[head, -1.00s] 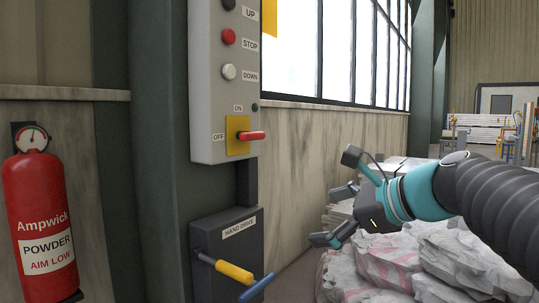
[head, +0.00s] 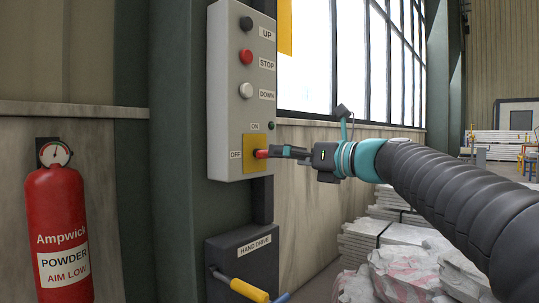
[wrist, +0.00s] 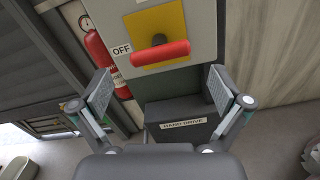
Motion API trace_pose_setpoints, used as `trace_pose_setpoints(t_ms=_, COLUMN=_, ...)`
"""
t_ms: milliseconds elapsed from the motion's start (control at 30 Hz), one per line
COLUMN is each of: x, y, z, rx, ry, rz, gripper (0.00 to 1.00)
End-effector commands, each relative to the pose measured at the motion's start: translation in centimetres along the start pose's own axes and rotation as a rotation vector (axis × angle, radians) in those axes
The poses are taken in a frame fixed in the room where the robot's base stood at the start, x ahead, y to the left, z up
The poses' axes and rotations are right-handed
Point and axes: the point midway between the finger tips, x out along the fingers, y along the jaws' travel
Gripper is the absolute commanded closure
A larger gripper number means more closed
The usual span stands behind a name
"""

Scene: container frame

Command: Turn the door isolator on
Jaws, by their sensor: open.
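The door isolator is a red handle (head: 261,154) on a yellow plate (head: 250,146) at the bottom of a grey control box (head: 229,95). An OFF label is left of the plate and an ON label above it. In the wrist view the red handle (wrist: 160,54) lies crosswise, level with the OFF label. My gripper (head: 284,153) is in front of the handle, coming from the right. In the wrist view my gripper (wrist: 159,80) has its fingers wide apart, one to each side of the handle, empty. The head view hides part of the handle behind the fingers.
Black UP, red STOP and white DOWN buttons sit above on the box. A hand drive box (head: 240,250) with a yellow-gripped crank (head: 249,290) is below. A red extinguisher (head: 58,235) hangs left. Stacked sacks (head: 405,270) lie at lower right.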

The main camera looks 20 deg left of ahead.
Motion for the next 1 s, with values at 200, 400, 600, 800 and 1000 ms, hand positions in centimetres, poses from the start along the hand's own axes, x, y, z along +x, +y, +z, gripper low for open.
trace_pose_setpoints(t_ms=200, x=3.7, y=0.1, z=0.0, rx=-0.001, ry=0.002, rz=0.002, gripper=0.0)
trace_pose_setpoints(t_ms=400, x=5.4, y=0.1, z=0.0, rx=-0.001, ry=0.001, rz=0.001, gripper=0.0)
trace_pose_setpoints(t_ms=600, x=5.7, y=0.0, z=0.0, rx=-0.001, ry=0.0, rz=-0.001, gripper=0.0)
trace_pose_setpoints(t_ms=800, x=5.7, y=0.0, z=0.0, rx=-0.001, ry=0.001, rz=-0.001, gripper=0.1)
trace_pose_setpoints(t_ms=1000, x=5.7, y=0.0, z=0.0, rx=-0.001, ry=0.0, rz=-0.001, gripper=0.59)
